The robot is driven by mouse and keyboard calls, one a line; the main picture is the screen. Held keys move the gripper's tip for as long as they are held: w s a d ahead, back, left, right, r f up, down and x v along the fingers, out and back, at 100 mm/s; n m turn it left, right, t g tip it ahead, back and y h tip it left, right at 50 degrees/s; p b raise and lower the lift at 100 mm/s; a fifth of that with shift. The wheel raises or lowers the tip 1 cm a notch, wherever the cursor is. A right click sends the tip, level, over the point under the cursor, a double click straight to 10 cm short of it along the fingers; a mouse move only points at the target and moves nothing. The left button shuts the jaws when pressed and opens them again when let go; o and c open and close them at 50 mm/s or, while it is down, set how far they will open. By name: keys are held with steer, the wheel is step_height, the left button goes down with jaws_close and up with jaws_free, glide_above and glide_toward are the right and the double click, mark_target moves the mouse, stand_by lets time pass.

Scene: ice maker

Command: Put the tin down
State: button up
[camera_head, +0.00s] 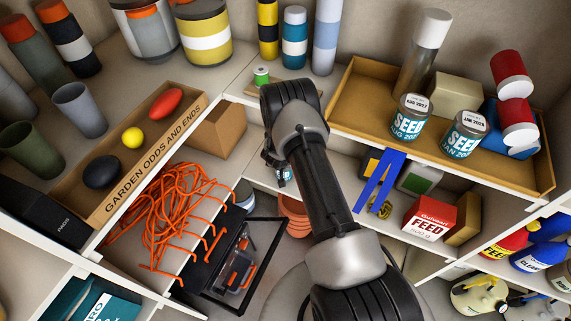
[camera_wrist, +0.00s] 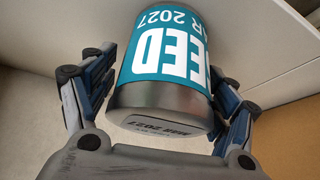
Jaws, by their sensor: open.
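A metal seed tin with a teal label (camera_wrist: 170,45) fills the middle of the wrist view. Its label reads SEED with a 2027 date, and the date is also printed on its end. My gripper (camera_wrist: 165,78) is open, with one blue-grey finger on each side of the tin. I cannot tell whether either finger touches it. In the head view only a small part of a tin (camera_head: 284,174) shows beside my arm, at the middle shelf level. My arm hides most of it and the gripper there. The wrist view does not clearly show what the tin rests on.
Two other seed tins (camera_head: 411,116) (camera_head: 465,133) stand in a tan tray (camera_head: 350,105) on the upper right shelf. A blue bracket (camera_head: 380,180) and a red feed box (camera_head: 431,220) are right of my arm. Orange cord (camera_head: 175,210) and terracotta pots (camera_head: 294,215) lie left and below.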

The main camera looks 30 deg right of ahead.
steer(key=p+v, duration=0.4)
steer(key=v, duration=0.8)
steer(key=shift+r, duration=0.25)
